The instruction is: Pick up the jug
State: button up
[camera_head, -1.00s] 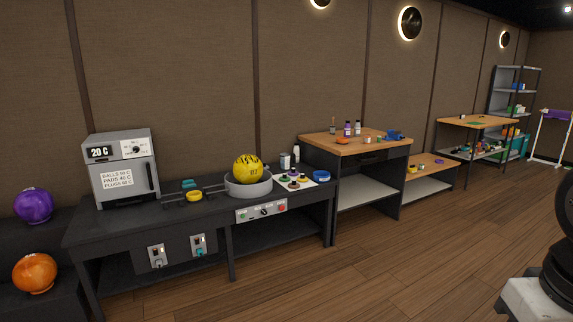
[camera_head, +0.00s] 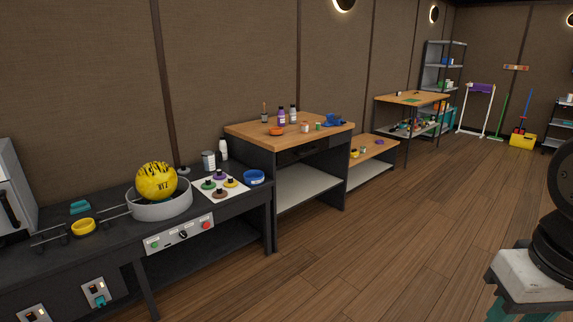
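I cannot make out a clear jug in view. Small containers stand on the wooden-topped bench (camera_head: 250,130): purple-labelled bottles (camera_head: 281,117), small pots (camera_head: 304,128) and a blue object (camera_head: 334,120) whose shape is too small to tell. On the black bench, a grey can (camera_head: 208,160) and a white bottle (camera_head: 223,150) stand behind a white sheet.
The black bench (camera_head: 80,262) holds a yellow ball (camera_head: 156,180) in a grey round pan (camera_head: 161,206) and a blue bowl (camera_head: 254,177). A low bench (camera_head: 370,146) and a far table (camera_head: 412,99) follow along the wall. The wooden floor (camera_head: 400,230) is clear.

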aim_at(209, 156)
jog(key=z, duration=0.1)
jog(key=i, duration=2.65)
jog(key=u, duration=0.9)
jog(key=i, duration=1.9)
jog(key=u, duration=0.7)
